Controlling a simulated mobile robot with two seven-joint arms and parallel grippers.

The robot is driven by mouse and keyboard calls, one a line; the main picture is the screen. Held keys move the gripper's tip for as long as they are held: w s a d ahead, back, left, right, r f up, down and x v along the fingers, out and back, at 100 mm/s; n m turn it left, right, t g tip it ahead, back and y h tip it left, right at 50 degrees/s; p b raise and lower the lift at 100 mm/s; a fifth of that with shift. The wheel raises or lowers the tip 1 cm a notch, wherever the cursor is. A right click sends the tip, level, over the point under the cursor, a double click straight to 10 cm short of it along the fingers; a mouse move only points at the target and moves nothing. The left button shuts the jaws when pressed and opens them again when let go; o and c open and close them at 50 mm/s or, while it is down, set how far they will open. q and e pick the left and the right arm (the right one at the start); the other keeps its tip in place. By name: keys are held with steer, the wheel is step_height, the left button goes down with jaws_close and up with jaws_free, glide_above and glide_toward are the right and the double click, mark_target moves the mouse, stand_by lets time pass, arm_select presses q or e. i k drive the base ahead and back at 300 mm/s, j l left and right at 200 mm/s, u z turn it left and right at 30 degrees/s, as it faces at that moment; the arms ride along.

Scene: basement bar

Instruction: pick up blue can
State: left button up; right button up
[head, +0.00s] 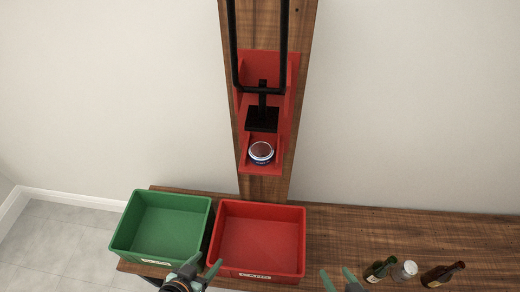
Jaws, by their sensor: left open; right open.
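The blue can (261,153) stands in the lower end of a red wall-mounted can crusher, below its black press plate (262,122). I see mostly the can's round silvery top and a thin blue side. My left gripper (206,264) is open and empty at the bottom edge, by the front of the two bins and well below the can. My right gripper (337,274) is open and empty at the bottom edge, right of the red bin. Neither gripper touches the can.
A green bin (122,247) and a red bin (258,205) stand side by side on a wooden bench (430,226), both empty. Several bottles (404,271) lie or stand tilted at front right. The crusher's black handle (284,45) rises above the can. The bench's back right is clear.

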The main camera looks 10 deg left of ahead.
mark_target(261, 154)
steer(key=k+j+u, duration=0.5)
steer(key=k+j, duration=0.8)
steer(key=j, duration=0.15)
